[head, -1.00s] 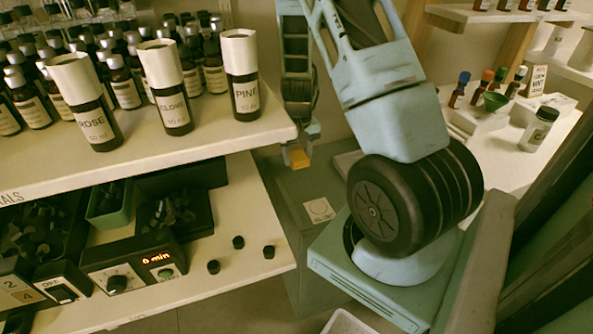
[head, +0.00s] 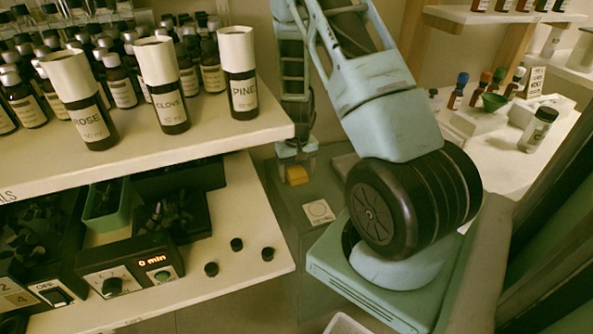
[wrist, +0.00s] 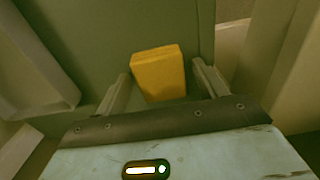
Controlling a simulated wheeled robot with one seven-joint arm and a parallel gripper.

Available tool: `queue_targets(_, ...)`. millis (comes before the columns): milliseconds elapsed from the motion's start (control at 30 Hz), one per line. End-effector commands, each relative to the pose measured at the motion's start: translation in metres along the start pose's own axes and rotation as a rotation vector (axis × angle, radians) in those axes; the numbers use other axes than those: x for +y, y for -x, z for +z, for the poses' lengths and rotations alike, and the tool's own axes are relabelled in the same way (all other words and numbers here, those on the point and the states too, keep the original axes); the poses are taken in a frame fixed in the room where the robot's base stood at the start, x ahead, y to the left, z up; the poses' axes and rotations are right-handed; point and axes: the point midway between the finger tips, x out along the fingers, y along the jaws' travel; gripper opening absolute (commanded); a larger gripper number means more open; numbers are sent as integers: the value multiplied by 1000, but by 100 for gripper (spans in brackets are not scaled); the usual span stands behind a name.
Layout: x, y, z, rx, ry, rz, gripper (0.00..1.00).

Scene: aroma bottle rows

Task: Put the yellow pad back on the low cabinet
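The yellow pad (head: 297,175) is a small block that appears to rest on the top of the low grey-green cabinet (head: 345,190), near its back left part. In the wrist view the yellow pad (wrist: 158,73) lies between my two fingers, with a narrow gap on each side. My gripper (head: 297,165) points down over the pad, its fingers spread to either side of it. The fingers also show in the wrist view (wrist: 160,80). Whether the pad's underside fully touches the cabinet is hard to see.
A white square label (head: 318,211) lies on the cabinet in front of the pad. The shelf (head: 215,135) with labelled bottles stands close on the left. A lower shelf (head: 235,200) holds a timer box (head: 130,265) and several small black caps.

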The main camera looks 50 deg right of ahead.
Motion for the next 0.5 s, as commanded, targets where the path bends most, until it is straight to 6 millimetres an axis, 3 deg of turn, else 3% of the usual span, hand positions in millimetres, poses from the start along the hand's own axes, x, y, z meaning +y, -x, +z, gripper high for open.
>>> queue_targets(267,0,4,0,0,0,0,71)
queue_targets(500,-1,40,-1,6,2,0,71)
